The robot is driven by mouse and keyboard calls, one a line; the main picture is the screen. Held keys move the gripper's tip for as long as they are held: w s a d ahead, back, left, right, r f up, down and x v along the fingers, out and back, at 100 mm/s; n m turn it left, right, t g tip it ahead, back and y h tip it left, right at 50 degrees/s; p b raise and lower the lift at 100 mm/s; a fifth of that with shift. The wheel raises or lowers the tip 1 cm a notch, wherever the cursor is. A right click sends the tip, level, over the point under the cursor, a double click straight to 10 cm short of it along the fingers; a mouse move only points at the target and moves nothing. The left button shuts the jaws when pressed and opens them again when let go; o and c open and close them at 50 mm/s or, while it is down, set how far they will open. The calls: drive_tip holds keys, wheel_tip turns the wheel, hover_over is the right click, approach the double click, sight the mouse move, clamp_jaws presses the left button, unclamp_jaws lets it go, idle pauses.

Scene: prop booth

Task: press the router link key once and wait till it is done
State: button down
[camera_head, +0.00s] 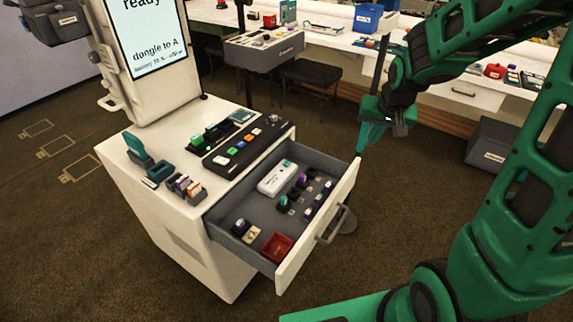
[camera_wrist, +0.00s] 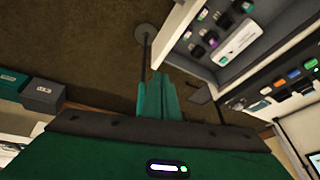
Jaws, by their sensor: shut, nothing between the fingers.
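A white box with a small green patch (camera_head: 277,178), perhaps the router, lies in the open grey drawer (camera_head: 245,207) of the white cart. It also shows in the wrist view (camera_wrist: 237,42); its lettering is too small to read. A black key panel (camera_head: 243,148) with coloured keys, orange, white and green among them, sits on the cart top; I cannot tell if one is the link key. My gripper (camera_head: 361,150) is shut and empty, in the air just right of the drawer's far corner.
The drawer also holds several dongles (camera_head: 300,190) and a red tray (camera_head: 277,248). Green-black holders (camera_head: 150,165) stand on the cart top. The cart's screen (camera_head: 148,35) reads "ready" and "dongle to A". A grey console (camera_head: 264,50) and a long bench stand behind. Carpet floor is clear at left.

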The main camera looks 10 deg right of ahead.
drive_tip(key=w+a+f+t+y, duration=0.2)
drive_tip(key=w+a+f, duration=0.3)
drive_tip(key=w+a, duration=0.45)
drive_tip(key=t+y, duration=0.2)
hover_over(289, 165)
wheel_tip(289, 165, down, 5)
drive_tip(key=shift+a+f, duration=0.1)
drive_tip(key=shift+f, duration=0.1)
drive_tip(key=shift+f, duration=4.4)
drive_tip(key=shift+f, duration=0.15)
drive_tip(key=shift+s+f, duration=0.1)
drive_tip(key=shift+f, duration=0.15)
drive_tip(key=shift+f, duration=0.35)
drive_tip(key=shift+r, duration=0.8)
